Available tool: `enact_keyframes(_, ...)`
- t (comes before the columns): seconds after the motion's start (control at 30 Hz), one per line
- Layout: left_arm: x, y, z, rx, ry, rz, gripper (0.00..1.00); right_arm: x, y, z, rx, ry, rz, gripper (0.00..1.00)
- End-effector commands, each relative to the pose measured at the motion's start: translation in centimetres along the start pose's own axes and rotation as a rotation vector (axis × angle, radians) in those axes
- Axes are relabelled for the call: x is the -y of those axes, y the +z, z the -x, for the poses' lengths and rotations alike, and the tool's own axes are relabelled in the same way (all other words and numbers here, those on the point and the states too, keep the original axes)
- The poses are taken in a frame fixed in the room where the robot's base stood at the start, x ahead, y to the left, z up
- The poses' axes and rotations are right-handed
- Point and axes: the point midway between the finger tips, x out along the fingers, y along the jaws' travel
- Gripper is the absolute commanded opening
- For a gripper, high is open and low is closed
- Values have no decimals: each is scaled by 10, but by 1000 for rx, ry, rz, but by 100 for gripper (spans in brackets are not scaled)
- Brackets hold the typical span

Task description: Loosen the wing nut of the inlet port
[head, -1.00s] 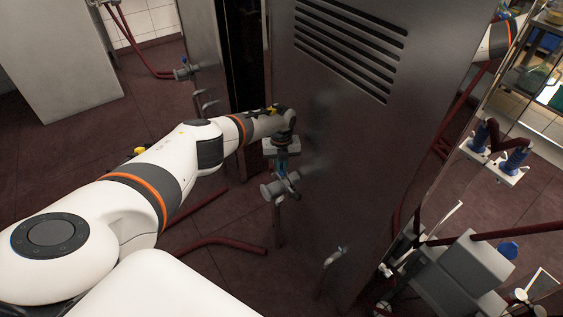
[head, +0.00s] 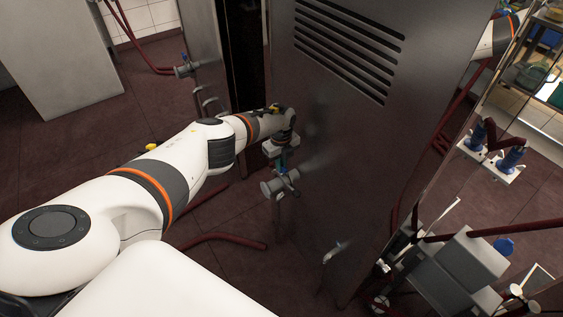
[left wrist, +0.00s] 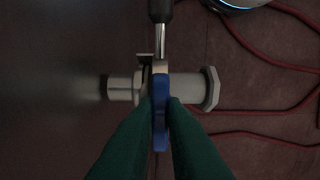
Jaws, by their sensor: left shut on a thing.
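The inlet port (head: 272,188) is a short grey pipe stub sticking out of the dark metal cabinet, left of its lower front. In the left wrist view the port (left wrist: 195,89) lies sideways, with a flanged end on the right and a clamp around its middle. A blue wing nut (left wrist: 160,115) sits at the clamp, between the green fingers of my left gripper (left wrist: 160,125). The gripper is shut on the wing nut. In the head view my left gripper (head: 285,166) reaches down to the port from above, and the nut is too small to make out. My right gripper is not in view.
The large dark cabinet (head: 350,130) stands directly right of the gripper. A bent outlet pipe (head: 335,250) sticks out lower on it. Red hoses (head: 225,239) lie on the floor below. Another port (head: 187,70) is further back left. Grey equipment (head: 467,258) stands at the lower right.

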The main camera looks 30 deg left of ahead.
Motion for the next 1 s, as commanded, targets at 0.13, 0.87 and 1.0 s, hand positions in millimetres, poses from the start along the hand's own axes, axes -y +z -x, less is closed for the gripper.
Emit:
enact_keyframes(0.13,0,-1,1,-1,2,3,0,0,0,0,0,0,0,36)
enact_keyframes(0.87,0,-1,19,0,2,-2,33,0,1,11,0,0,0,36)
enact_keyframes(1.0,0,-2,44,-2,2,-2,33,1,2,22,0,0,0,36)
